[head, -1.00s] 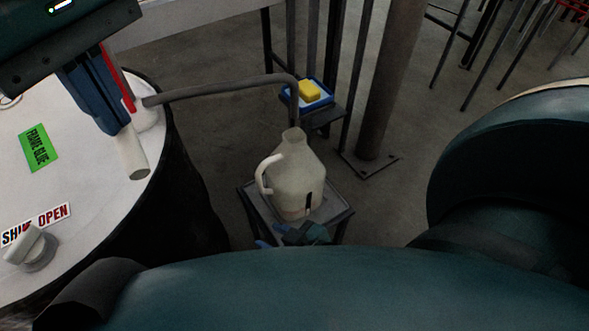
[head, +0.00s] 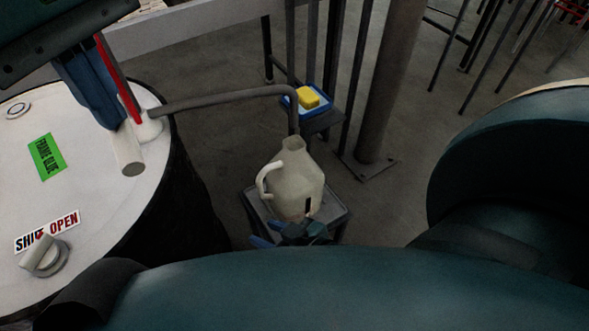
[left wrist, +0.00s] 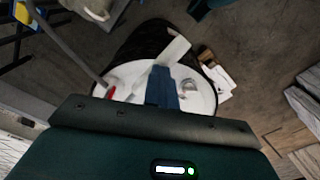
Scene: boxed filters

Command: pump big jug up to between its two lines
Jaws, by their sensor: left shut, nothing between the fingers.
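The big jug (head: 296,180) is cream, with a handle on its left and a dark upright strip low on its front. It stands upright on a small stand (head: 338,215), below the end of a grey spout pipe (head: 225,97). Its two lines and its level cannot be made out. The pipe comes from a pump on a white-topped drum (head: 85,195). My left gripper (head: 95,100) has its blue fingers shut and empty, beside the pump's red part (head: 118,80) and pale bar (head: 128,155). The bar also shows in the left wrist view (left wrist: 176,50). My right gripper (head: 292,233) is low in front of the jug; its jaws are unclear.
A knob (head: 45,257) on the drum top points near the SHUT and OPEN label (head: 62,224). A green label (head: 46,157) lies behind it. A yellow sponge (head: 308,97) sits in a blue tray behind the jug. A post (head: 390,90) stands to the right.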

